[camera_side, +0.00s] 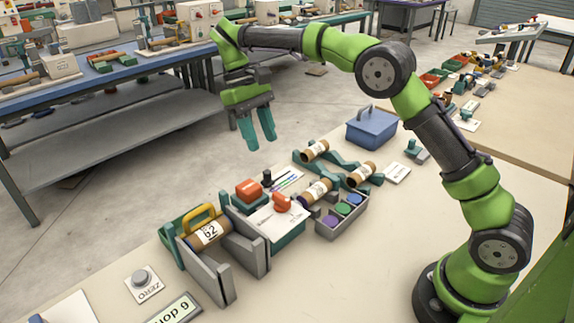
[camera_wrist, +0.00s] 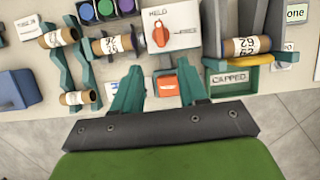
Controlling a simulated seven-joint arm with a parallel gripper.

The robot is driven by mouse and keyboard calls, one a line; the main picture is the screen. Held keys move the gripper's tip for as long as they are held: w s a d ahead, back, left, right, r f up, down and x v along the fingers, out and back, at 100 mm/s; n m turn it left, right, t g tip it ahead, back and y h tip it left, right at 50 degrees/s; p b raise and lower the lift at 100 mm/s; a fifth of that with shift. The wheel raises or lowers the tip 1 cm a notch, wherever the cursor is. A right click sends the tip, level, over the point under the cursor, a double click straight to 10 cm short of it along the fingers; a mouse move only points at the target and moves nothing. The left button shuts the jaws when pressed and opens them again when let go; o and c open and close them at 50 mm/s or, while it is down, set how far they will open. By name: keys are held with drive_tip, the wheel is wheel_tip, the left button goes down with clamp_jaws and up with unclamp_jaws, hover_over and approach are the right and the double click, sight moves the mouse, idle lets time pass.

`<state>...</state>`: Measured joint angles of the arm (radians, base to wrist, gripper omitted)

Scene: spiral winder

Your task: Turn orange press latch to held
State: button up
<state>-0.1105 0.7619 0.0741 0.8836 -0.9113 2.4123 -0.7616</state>
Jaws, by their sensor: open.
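The orange press latch (camera_side: 282,202) is a small knob on a white plate on top of a teal box. In the wrist view the latch (camera_wrist: 160,35) stands just below the printed word HELD, with a smaller label to its right that I cannot read. Which way the knob points is hard to tell. My gripper (camera_side: 259,142) is open and empty, high above the bench and behind the latch in the side view. In the wrist view the latch is beyond the fingertips (camera_wrist: 158,75), roughly in line with the gap between them.
An orange block (camera_side: 249,188) sits beside the latch plate. A labelled cardboard tube (camera_side: 208,234) lies in a cradle under a yellow handle. A grey tray (camera_side: 343,215) holds coloured discs. More tubes rest on teal stands near a blue box (camera_side: 371,128). The air around my gripper is clear.

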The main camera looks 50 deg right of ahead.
drive_tip(key=shift+v, duration=1.3)
drive_tip(key=s+d+m+t+y, duration=0.2)
drive_tip(key=s+t, duration=0.9)
drive_tip(key=s, duration=1.2)
drive_tip(key=shift+s+d+r+m+t, duration=0.35)
drive_tip(key=shift+d+r+m, duration=0.15)
drive_tip(key=shift+d+m, duration=0.65)
